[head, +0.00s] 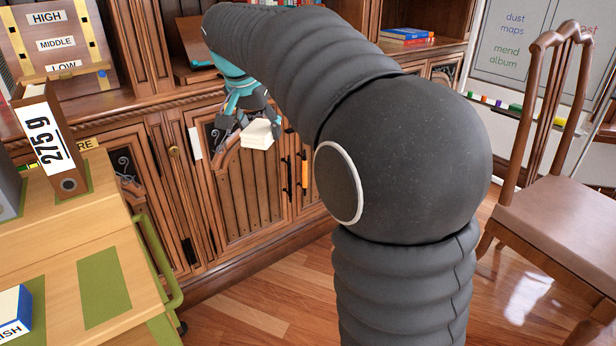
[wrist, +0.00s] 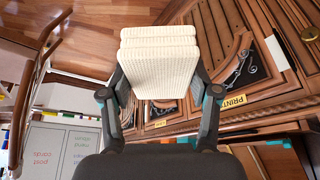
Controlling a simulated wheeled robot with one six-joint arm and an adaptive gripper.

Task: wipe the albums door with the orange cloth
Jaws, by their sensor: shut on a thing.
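My gripper (head: 243,112) is shut on a cream folded cloth or pad (head: 258,134), in front of the wooden cabinet doors. In the wrist view the cream stack (wrist: 158,62) has a ribbed surface and sits between the two fingers (wrist: 160,88). Its colour is cream, not orange. A carved cabinet door (head: 250,190) is behind and below it; I cannot tell whether they touch. A small upright orange item (head: 304,172) shows at that door's right edge. I cannot read an albums label; one yellow label in the wrist view begins with PRINT (wrist: 235,101).
A wooden desk (head: 60,255) with a 275g binder (head: 52,145) and a green rail stands at left. A wooden chair (head: 560,215) stands at right before a whiteboard (head: 525,45). Books (head: 406,36) lie on the cabinet. Some wooden floor (head: 270,310) is clear.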

